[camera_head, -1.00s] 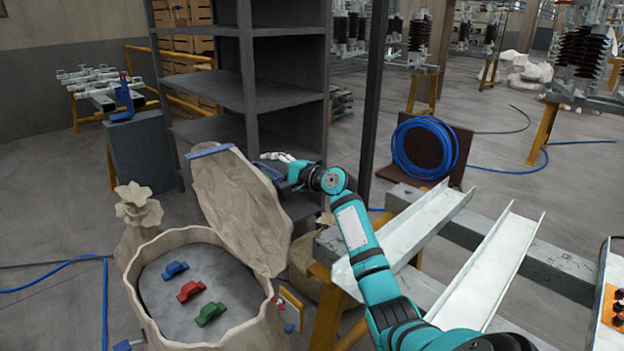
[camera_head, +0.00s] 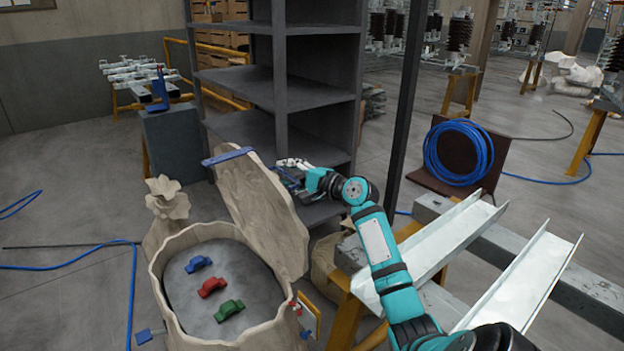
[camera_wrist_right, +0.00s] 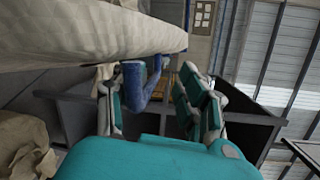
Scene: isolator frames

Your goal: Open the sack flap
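The beige sack (camera_head: 165,300) stands open at the lower left in the head view. Its flap (camera_head: 262,205) is raised and tilted on the sack's right side, with a blue bar (camera_head: 228,156) along its top edge. In the right wrist view the flap (camera_wrist_right: 80,35) fills the upper left, and a blue handle (camera_wrist_right: 137,88) hangs from its edge. My right gripper (camera_head: 290,175) is behind the flap, at its right side. In the wrist view its fingers (camera_wrist_right: 160,108) are apart, with the handle between them, close to the left finger. My left gripper is not in view.
A grey shelf (camera_head: 265,85) stands behind the flap. White metal channels (camera_head: 430,250) lie on beams at the right. A blue hose (camera_head: 110,243) lies on the floor at left.

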